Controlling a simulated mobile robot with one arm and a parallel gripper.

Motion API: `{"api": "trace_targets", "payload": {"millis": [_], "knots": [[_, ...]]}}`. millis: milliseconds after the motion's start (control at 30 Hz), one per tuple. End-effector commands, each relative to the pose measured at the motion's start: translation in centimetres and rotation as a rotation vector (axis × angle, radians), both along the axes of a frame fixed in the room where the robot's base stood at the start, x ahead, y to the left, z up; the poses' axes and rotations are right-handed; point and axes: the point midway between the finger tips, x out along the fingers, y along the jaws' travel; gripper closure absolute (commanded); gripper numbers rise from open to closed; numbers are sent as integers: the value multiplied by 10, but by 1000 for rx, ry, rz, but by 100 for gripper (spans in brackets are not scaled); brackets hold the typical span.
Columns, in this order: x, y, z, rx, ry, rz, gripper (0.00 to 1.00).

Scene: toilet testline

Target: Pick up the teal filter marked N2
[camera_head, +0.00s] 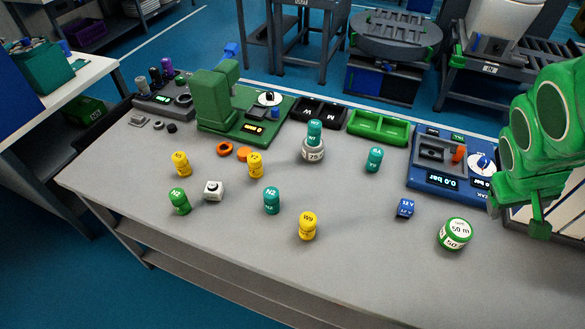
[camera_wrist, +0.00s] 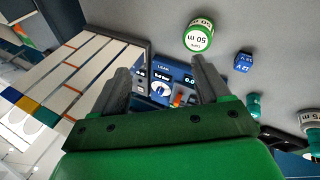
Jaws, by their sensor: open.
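The teal filter marked N2 (camera_head: 271,200) stands upright on the grey bench, left of centre in the head view. A green cylinder (camera_head: 179,201), which also seems to read N2, stands to its left. I cannot make out that filter in the wrist view.
A green machine (camera_head: 215,100), black and green trays (camera_head: 378,127) and a blue pressure panel (camera_head: 436,178) line the back.

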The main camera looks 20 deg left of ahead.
Motion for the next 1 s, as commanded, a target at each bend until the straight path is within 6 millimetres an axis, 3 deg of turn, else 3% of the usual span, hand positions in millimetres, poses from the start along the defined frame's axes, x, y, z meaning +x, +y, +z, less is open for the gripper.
{"api": "trace_targets", "payload": {"millis": [100,267,400,533,767,867,1000], "knots": [[48,8,-8,-29,-71,116,24],[109,34,-20,-42,-167,295,24],[152,70,-35,-24,-236,462,24],[182,113,-53,21,-289,624,24],[206,202,-93,160,-346,912,24],[203,244,-111,248,-358,1034,24],[185,302,-137,396,-358,1194,24]]}}
